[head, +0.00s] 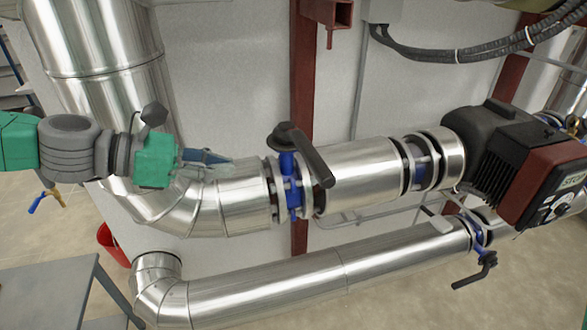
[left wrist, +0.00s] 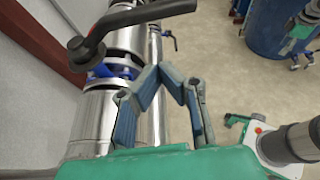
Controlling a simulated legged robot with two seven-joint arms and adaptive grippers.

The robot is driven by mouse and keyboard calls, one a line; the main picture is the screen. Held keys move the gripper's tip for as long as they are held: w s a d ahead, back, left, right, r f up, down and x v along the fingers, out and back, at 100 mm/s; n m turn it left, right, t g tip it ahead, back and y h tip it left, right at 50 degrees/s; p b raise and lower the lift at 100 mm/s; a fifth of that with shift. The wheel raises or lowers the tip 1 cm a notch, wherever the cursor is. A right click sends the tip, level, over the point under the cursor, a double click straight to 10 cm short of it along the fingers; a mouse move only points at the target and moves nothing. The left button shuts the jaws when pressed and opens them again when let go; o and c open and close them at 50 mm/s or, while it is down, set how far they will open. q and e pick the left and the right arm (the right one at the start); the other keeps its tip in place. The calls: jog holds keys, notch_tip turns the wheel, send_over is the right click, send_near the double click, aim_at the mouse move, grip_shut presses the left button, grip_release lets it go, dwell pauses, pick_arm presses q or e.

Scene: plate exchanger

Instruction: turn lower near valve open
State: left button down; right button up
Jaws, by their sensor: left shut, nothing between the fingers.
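The lower pipe's valve (head: 480,236) has a blue body and a black lever (head: 474,273) that points down and left, at the lower right of the head view. The upper pipe's valve (head: 292,190) is blue with a black lever (head: 314,162) slanting down and right; its lever also shows in the left wrist view (left wrist: 140,17). My left gripper (head: 222,163) is shut and empty, left of the upper valve and apart from its lever. It is far from the lower valve. Its fingers also show in the left wrist view (left wrist: 160,72). My right gripper is not in view.
A black and red pump (head: 505,155) sits at the right end of the upper pipe (head: 360,175). The lower pipe (head: 330,280) runs beneath it. A grey table (head: 50,295) and a red bucket (head: 112,243) stand at the lower left. A red post (head: 302,80) rises behind.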

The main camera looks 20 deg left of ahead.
pick_arm(q)
jog(key=d+f+b, duration=0.1)
jog(key=b, duration=0.2)
send_near(310, 166)
jog(key=shift+w+a+f+x, duration=0.4)
jog(key=shift+a+f+x, duration=0.1)
jog(key=shift+x, duration=3.25)
jog(key=shift+d+r, duration=0.1)
jog(key=shift+d, duration=0.25)
jog(key=shift+w+b, duration=0.2)
jog(key=shift+b, duration=0.15)
